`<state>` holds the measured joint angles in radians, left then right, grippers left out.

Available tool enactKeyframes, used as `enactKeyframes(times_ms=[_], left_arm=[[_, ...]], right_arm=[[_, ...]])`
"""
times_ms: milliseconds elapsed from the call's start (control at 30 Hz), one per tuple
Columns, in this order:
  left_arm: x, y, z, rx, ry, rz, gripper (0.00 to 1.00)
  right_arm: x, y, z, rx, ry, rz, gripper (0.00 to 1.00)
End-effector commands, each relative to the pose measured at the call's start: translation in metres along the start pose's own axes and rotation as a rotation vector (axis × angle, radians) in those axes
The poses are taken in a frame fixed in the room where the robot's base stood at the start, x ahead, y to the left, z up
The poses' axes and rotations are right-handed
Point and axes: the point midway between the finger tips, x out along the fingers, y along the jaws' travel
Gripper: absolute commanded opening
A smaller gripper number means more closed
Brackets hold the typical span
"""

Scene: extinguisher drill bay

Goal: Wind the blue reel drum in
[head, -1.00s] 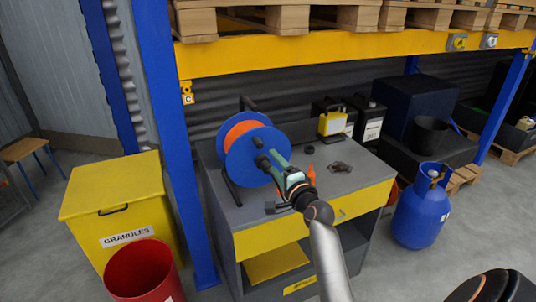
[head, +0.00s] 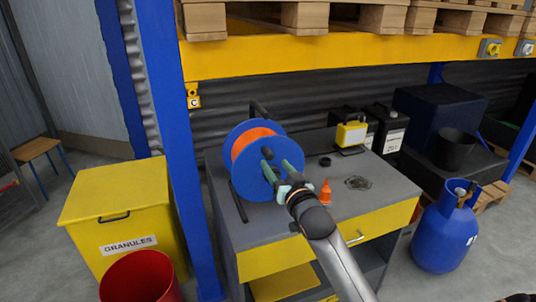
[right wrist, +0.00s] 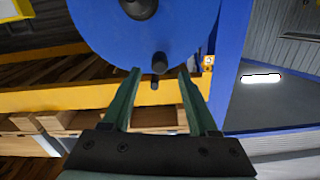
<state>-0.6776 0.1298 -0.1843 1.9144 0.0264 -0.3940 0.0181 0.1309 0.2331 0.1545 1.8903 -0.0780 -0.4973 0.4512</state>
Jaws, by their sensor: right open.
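The blue reel drum (head: 243,173) stands on a dark frame at the left of the grey bench, with orange line wound behind its front disc. A dark knob (head: 267,153) sticks out from the disc. My right gripper (head: 278,170) is in front of the drum's lower right face, open and empty. In the right wrist view the drum (right wrist: 110,35) fills the top, and a dark round knob (right wrist: 160,63) shows between the spread fingertips; I cannot tell whether they touch it. My left gripper is not in view.
A blue rack post (head: 178,150) rises just left. A blue gas cylinder (head: 443,230) stands on the floor at right.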

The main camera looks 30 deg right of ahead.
Motion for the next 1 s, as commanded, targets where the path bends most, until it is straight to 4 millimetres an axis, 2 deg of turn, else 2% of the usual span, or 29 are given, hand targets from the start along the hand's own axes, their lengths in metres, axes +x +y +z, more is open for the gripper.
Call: enactKeyframes(times_ms=[200,400,600,867,1000], left_arm=[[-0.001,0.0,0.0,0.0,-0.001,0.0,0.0],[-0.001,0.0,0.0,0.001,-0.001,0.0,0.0],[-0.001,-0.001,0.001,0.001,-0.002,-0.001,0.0],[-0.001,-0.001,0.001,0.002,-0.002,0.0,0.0],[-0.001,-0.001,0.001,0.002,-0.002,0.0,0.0]], right_arm=[[0.038,0.0,-0.001,0.0,0.001,0.0,0.6],[0.061,0.0,0.0,0.002,0.001,0.0,0.6],[0.07,0.0,0.0,0.002,0.0,0.0,0.6],[0.07,0.0,0.0,0.002,0.0,0.0,0.6],[0.07,0.0,0.0,0.002,0.0,0.0,0.47]])
